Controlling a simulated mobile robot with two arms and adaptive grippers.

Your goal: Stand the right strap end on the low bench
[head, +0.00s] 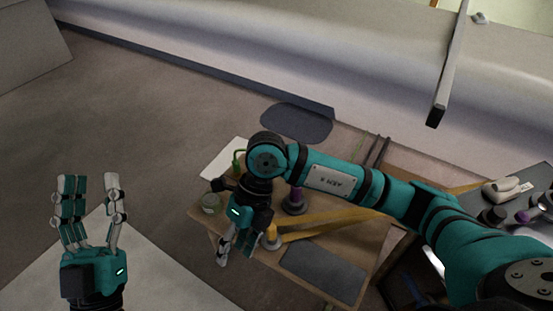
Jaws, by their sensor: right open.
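The low bench (372,258) is a light wooden top below my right arm. A yellow-orange strap (330,219) runs across it and continues up to the right behind my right arm. A small pale end piece (271,241) stands at the strap's left end, just right of my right gripper; I cannot tell whether this is the right strap end. My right gripper (233,254) points down at the bench's front left edge, open, with nothing seen between its fingers. My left gripper (92,184) is open and empty, fingers up, well left of the bench.
A dark side table (520,210) with several items stands right. Open floor (130,120) lies left.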

